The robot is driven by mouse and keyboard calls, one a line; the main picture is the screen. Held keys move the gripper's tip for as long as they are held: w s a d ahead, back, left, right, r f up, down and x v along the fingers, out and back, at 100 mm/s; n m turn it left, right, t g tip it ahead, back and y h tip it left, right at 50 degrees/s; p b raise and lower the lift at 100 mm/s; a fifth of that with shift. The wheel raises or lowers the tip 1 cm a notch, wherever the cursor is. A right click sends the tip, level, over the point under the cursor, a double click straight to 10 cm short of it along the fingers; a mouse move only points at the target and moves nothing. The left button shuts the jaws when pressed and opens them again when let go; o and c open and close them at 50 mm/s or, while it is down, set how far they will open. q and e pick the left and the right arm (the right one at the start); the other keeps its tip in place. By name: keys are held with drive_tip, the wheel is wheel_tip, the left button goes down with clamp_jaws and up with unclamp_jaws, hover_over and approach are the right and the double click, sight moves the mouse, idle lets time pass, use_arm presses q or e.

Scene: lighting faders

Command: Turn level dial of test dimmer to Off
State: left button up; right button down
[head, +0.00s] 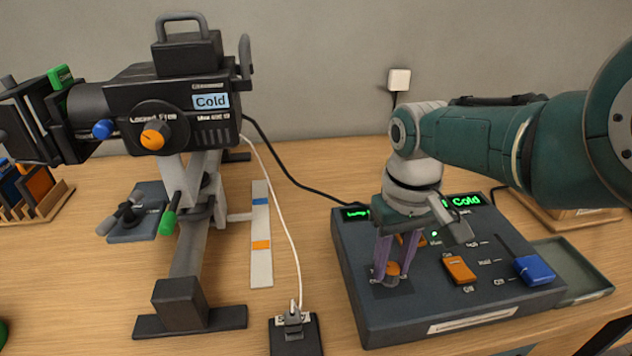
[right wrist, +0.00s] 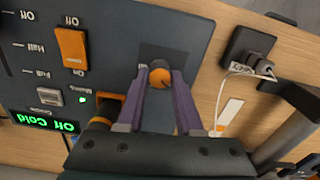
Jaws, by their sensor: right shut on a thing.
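The dark console (head: 440,322) on the table looks like the test dimmer. Its dial with an orange top (head: 392,269) is near the front left of its top face. My right gripper (head: 393,275) reaches down from above, its two purple fingers shut on the dial from both sides. In the right wrist view the orange dial (right wrist: 160,77) sits between the fingertips of my right gripper (right wrist: 161,74). Its pointer and markings are too small or covered to read. A green display (right wrist: 45,122) reads "Off Cold". My left gripper is not in view.
A black stage light (head: 180,95) on a stand is at the left. A socket (head: 295,335) with a white cable lies left of the console. A grey tray (head: 575,268) is at the right.

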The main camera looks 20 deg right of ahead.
sight(392, 267)
drive_tip(key=n, duration=0.4)
drive_tip(key=shift+n, duration=1.8)
drive_tip(key=c, duration=0.6)
unclamp_jaws()
drive_tip(key=shift+o, duration=0.2)
wheel_tip(392, 267, up, 10)
drive_tip(key=p, duration=0.7)
